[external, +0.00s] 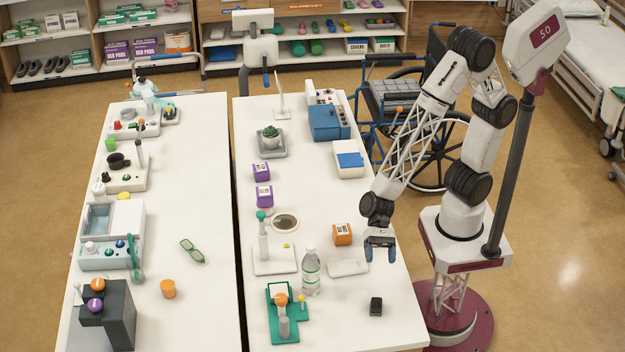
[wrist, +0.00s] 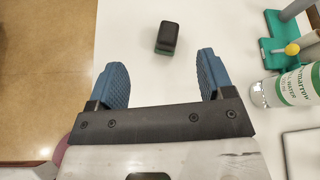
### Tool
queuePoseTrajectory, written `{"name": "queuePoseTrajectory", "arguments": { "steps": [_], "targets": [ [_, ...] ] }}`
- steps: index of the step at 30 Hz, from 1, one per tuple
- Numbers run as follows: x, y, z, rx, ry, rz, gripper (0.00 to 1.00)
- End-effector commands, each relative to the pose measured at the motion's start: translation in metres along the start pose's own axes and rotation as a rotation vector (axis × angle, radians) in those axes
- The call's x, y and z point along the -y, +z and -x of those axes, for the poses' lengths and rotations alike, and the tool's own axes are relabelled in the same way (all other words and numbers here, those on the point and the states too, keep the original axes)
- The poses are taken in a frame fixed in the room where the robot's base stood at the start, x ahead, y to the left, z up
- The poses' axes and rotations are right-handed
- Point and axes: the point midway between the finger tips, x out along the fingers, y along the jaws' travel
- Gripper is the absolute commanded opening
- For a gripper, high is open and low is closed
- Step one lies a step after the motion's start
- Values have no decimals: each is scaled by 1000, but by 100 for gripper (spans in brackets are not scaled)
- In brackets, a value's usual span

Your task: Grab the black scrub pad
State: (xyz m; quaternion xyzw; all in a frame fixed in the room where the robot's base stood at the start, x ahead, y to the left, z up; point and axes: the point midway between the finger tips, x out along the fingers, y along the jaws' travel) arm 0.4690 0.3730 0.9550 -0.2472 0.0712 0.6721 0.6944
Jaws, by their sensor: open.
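The black scrub pad (external: 376,306) is a small dark block on the white table near its front right part. In the wrist view the scrub pad (wrist: 167,37) shows a dark top and a greenish lower edge, and it lies beyond the fingertips, roughly between their lines. My gripper (external: 380,252) has blue fingers and is above the table's right edge, behind the pad in the external view. In the wrist view my gripper (wrist: 160,75) is open with nothing between its fingers.
A clear bottle (external: 311,272) and a teal stand (external: 285,318) are left of the pad. A white flat block (external: 348,268) and an orange box (external: 342,234) lie near my gripper. The table around the pad is bare; its right edge is close.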

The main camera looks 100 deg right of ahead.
Motion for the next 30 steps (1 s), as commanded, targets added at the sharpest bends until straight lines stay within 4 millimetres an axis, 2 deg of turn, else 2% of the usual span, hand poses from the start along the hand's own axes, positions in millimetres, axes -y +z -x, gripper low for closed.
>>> {"name": "queuePoseTrajectory", "arguments": {
  "steps": [1, 3, 6, 10, 15, 26, 30],
  "targets": [
    [-2, -8, -15, 7, -16, -56, 74],
    [-1, -16, -32, 17, -44, -130, 74],
    [-2, -28, -51, 26, -80, -218, 74],
    [-3, -39, -67, 32, -115, -296, 74],
    [-3, -44, -74, 35, -134, -335, 74],
    [-3, -44, -75, 35, -134, -335, 74],
    [-1, -44, -83, 35, -133, -334, 74]
  ]
}}
